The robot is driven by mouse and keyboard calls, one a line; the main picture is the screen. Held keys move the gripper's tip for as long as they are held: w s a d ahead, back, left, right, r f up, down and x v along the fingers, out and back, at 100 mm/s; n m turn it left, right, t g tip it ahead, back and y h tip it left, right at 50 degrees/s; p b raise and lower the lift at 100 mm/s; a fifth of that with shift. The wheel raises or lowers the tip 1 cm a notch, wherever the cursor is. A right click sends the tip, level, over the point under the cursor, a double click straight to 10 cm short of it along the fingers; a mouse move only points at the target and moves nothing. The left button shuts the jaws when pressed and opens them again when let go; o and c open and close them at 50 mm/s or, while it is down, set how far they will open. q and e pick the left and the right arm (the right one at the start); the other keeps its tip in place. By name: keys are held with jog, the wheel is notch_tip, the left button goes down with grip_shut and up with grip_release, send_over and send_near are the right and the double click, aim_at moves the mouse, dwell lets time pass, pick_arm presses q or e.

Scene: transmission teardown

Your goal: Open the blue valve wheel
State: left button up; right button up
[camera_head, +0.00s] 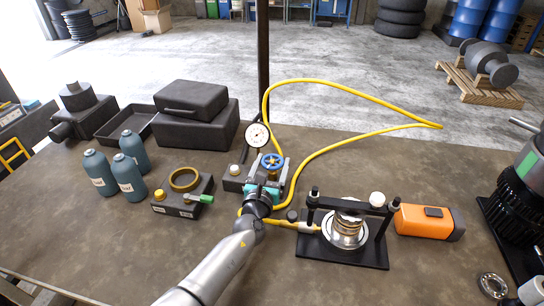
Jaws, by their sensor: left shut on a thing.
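The blue valve wheel (272,161) stands on top of a dark pump block (236,178) in the middle of the table. A round white gauge (257,135) rises just behind and to the left of it. My left gripper (268,180) reaches up from the bottom of the picture to the near side of the wheel. It is shut on the wheel's near edge, and its teal fingers hide that part and some of the block. My right gripper is not in view.
A yellow hose (350,88) loops from the block across the table. A black press frame (345,250) stands close on the right, with an orange tool (425,221) beyond. A block with a brass ring (184,179) and several teal bottles (130,177) stand left. The front-left table is clear.

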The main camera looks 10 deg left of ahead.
pick_arm(q)
jog(key=shift+r+y, duration=0.1)
jog(key=shift+y, duration=0.2)
jog(key=o, duration=1.2)
jog(key=shift+s, duration=0.1)
jog(key=shift+s, duration=0.3)
jog(key=s+p, duration=0.1)
jog(key=s, duration=1.3)
jog(key=shift+s, duration=0.25)
